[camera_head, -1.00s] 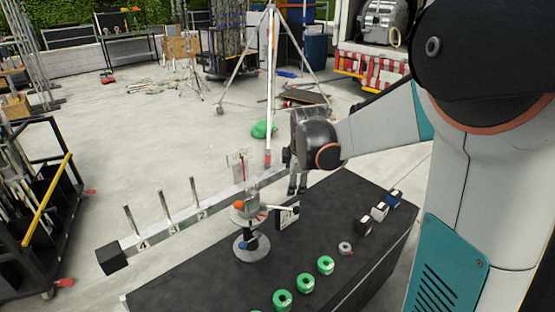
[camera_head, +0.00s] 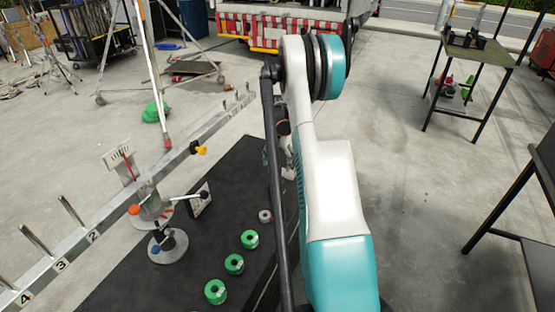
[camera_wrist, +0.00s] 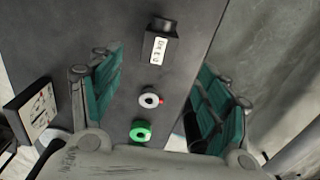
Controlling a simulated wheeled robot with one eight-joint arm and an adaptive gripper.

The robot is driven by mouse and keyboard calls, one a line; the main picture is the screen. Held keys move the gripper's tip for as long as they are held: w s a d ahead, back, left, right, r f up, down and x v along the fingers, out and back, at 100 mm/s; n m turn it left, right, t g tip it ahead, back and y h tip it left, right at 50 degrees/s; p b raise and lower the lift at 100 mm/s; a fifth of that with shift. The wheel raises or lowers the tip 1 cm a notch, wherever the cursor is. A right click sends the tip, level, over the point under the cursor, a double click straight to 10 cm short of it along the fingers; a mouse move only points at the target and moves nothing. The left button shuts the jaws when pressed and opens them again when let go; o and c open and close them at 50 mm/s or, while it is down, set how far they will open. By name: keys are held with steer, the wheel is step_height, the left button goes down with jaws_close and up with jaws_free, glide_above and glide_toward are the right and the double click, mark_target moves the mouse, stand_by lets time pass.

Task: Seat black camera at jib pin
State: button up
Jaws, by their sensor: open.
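In the wrist view, the black camera (camera_wrist: 169,28), a small dark block with a white label, stands on the black table top. My gripper (camera_wrist: 160,72) is open above the table, its teal-padded fingers spread to either side, with nothing between the pads that I can see as held. The head view hides the camera and most of the gripper behind my arm. The jib beam (camera_head: 120,220) slopes across the left of the head view, with upright pins and number labels 2, 3 and 4. One pin (camera_head: 70,210) stands bare near label 2.
Several green rings (camera_head: 234,264) and a grey ring (camera_head: 265,216) lie on the black table (camera_head: 180,270). The jib's pivot stand (camera_head: 168,246) and a dial plate (camera_head: 200,200) are beside them. A tripod leg (camera_head: 150,75) rises behind.

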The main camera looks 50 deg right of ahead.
mark_target(278, 181)
step_height(278, 181, down, 13)
steer(key=b, duration=0.4)
steer(key=c, duration=1.4)
steer(key=o, duration=0.5)
steer(key=shift+c, duration=0.8)
